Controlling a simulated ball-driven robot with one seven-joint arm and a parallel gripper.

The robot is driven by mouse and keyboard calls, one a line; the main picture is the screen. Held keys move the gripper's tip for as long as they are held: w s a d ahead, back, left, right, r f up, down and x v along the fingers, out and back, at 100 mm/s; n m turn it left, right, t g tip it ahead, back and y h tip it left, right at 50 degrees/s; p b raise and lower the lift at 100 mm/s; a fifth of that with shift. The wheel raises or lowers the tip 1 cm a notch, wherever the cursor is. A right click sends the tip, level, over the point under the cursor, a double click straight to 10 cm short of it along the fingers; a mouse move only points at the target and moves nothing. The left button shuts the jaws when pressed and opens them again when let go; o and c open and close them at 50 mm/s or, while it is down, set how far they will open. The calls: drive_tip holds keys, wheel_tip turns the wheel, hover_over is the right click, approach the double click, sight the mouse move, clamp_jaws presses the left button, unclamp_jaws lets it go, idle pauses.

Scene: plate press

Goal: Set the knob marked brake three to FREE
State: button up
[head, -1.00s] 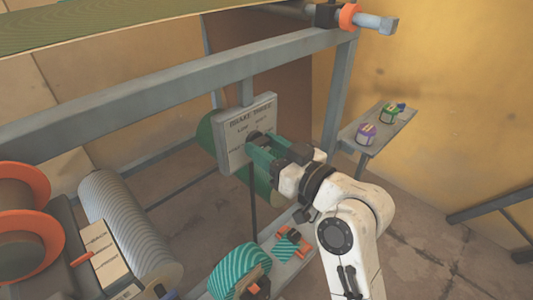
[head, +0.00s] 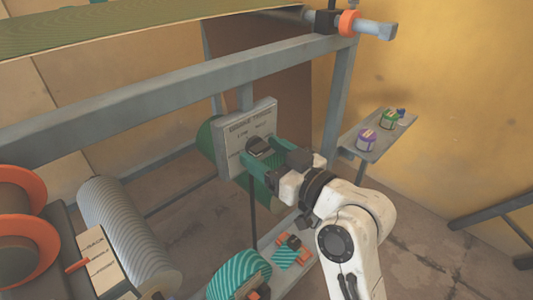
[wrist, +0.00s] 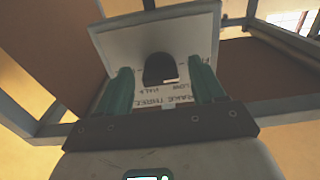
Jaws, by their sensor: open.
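A pale plate headed BRAKE THREE (head: 235,122) hangs from the grey frame. It also shows upside down in the wrist view (wrist: 110,42), with LOW and HALF readable; other labels are hidden or unclear. A dark knob (head: 259,145) sticks out of the plate and also shows in the wrist view (wrist: 160,67). I cannot tell which label it points at. My gripper (head: 266,160) is open in front of the plate. In the wrist view its green fingers (wrist: 160,74) stand on either side of the knob, with gaps visible.
A grey rail (head: 180,82) runs above the plate. A small shelf (head: 366,149) with a purple jar (head: 367,140) and a green jar (head: 389,118) is at the right. Orange-flanged rollers (head: 30,240) and a labelled lever panel (head: 103,262) stand at the left.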

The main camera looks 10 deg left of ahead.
drive_tip(key=p+v, duration=0.1)
drive_tip(key=v, duration=0.9)
drive_tip(key=shift+s+d, duration=0.3)
drive_tip(key=s+d+f+m+g+h, duration=0.2)
drive_tip(key=s+d+f+m+h, duration=0.25)
drive_tip(key=f, duration=0.65)
drive_tip(key=s+d+f+m+g+h, duration=0.2)
drive_tip(key=s+d+f+h, duration=0.4)
drive_tip(key=f, duration=0.5)
drive_tip(key=s+d+f+m+g+h, duration=0.25)
drive_tip(key=s+d+f, duration=0.25)
drive_tip(key=s+d, duration=0.3)
drive_tip(key=s+d+f+m+g+h, duration=0.15)
drive_tip(key=s+d+f+g, duration=0.35)
drive_tip(key=s, duration=0.5)
wheel_tip(320, 180, up, 27)
drive_tip(key=d+t+p, duration=0.1)
drive_tip(key=p, duration=2.6)
drive_tip(key=shift+r, duration=0.25)
